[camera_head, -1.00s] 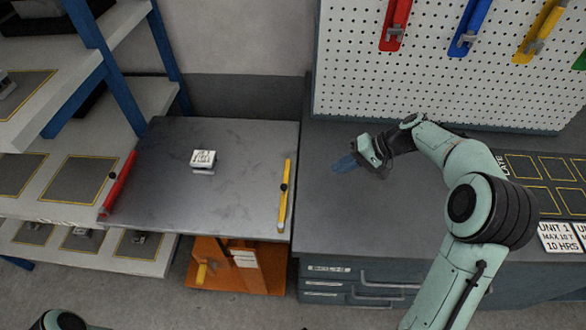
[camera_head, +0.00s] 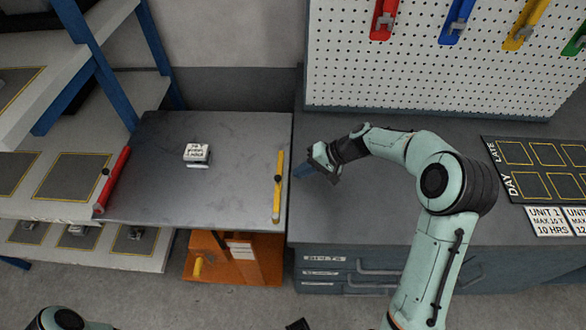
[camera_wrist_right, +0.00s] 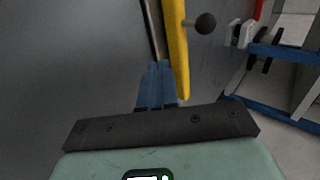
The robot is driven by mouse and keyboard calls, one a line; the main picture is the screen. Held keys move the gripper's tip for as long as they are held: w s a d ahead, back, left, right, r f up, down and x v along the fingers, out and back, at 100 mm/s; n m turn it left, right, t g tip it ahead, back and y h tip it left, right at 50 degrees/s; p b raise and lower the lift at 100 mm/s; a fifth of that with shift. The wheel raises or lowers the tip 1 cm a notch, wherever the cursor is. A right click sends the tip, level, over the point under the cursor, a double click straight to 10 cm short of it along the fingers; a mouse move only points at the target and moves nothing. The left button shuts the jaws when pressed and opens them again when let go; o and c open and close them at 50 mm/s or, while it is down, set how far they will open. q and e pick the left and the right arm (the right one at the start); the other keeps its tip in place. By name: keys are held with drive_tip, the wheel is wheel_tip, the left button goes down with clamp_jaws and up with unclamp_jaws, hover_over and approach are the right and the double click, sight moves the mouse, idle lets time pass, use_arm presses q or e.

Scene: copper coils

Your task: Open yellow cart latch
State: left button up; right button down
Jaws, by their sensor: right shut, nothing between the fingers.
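The yellow latch bar (camera_head: 278,186) lies along the right edge of the grey cart top (camera_head: 225,130), with a small dark knob on it. In the right wrist view the yellow bar (camera_wrist_right: 178,50) runs down close to my fingertips, and its dark round knob (camera_wrist_right: 206,23) sticks out to the right.
A red bar (camera_head: 112,181) lies along the cart's left edge. A small white labelled block (camera_head: 196,153) sits on the cart top. An orange base (camera_head: 234,260) stands below. The grey workbench (camera_head: 390,215) is at right, shelves with blue posts at left.

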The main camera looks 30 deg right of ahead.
sight(278, 181)
drive_tip(key=shift+w+a+r, duration=0.1)
drive_tip(key=shift+w+a, duration=0.3)
drive_tip(key=shift+a, duration=0.2)
drive_tip(key=shift+w+a+r, duration=0.1)
drive_tip(key=shift+w+a, duration=0.25)
drive_tip(key=shift+a, duration=0.25)
